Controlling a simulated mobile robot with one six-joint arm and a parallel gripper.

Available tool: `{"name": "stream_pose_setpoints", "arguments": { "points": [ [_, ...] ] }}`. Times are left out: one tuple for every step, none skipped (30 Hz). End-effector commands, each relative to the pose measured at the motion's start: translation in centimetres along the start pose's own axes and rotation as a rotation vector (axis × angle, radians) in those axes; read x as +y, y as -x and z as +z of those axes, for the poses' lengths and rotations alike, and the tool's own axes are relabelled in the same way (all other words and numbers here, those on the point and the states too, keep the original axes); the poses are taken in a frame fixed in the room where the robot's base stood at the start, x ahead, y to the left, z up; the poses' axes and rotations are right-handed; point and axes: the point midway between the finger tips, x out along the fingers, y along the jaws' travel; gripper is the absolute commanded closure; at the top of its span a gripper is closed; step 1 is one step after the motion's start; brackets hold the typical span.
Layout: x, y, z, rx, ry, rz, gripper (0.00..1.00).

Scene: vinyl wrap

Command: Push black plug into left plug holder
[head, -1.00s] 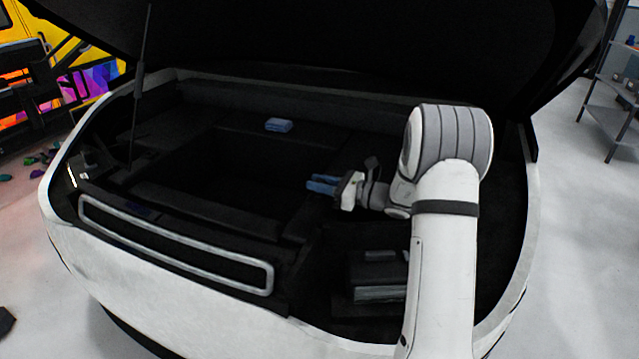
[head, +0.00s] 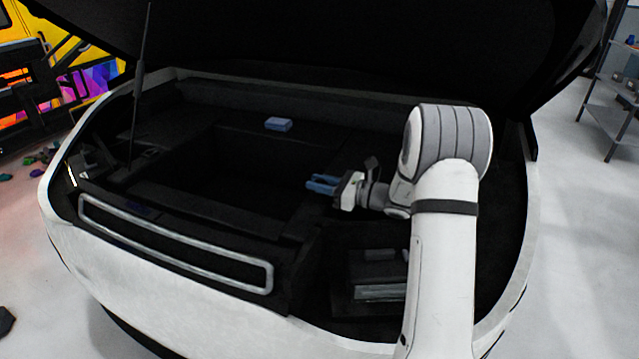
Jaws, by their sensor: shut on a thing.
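My gripper (head: 312,184), with blue fingers, reaches left over the dark compartment under the raised hood of a white car. The fingers look close together, shut on a dark thing, which I take to be the black plug; its outline is lost against the black interior. I cannot make out the left plug holder for certain in the dark bay.
A small blue block (head: 278,124) lies at the back of the bay. A dark box (head: 380,275) sits at the front right. A light-rimmed slot panel (head: 175,241) runs along the front edge. A thin hood prop (head: 140,85) stands at the left.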

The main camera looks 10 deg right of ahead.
Motion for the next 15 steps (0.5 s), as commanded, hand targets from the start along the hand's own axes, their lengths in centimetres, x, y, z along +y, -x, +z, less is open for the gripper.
{"name": "stream_pose_setpoints", "arguments": {
  "points": [
    [0.1,0.03,-0.4,0.006,-0.006,0.001,1.0],
    [0.1,0.03,-0.41,0.006,-0.006,0.001,1.0],
    [0.1,0.03,-0.43,0.006,-0.006,0.001,1.0],
    [0.11,0.03,-0.44,0.006,-0.006,0.001,1.0],
    [0.11,0.03,-0.45,0.006,-0.006,0.001,0.76],
    [0.11,0.03,-0.44,0.006,-0.006,0.001,0.72],
    [0.1,0.03,-0.43,0.006,-0.006,0.001,0.7],
    [0.1,0.02,-0.4,0.005,-0.006,0.001,0.67],
    [0.09,0.02,-0.37,0.005,-0.005,0.001,0.64],
    [0.09,0.01,-0.34,0.005,-0.005,0.001,0.62],
    [0.08,0.01,-0.32,0.004,-0.005,0.001,0.59],
    [0.08,0.01,-0.29,0.004,-0.004,0.001,0.56],
    [0.08,0.01,-0.27,0.004,-0.004,0.001,0.53],
    [0.07,0.01,-0.26,0.004,-0.004,0.001,0.52],
    [0.07,0.0,-0.24,0.003,-0.004,0.001,0.52]
  ]
}}
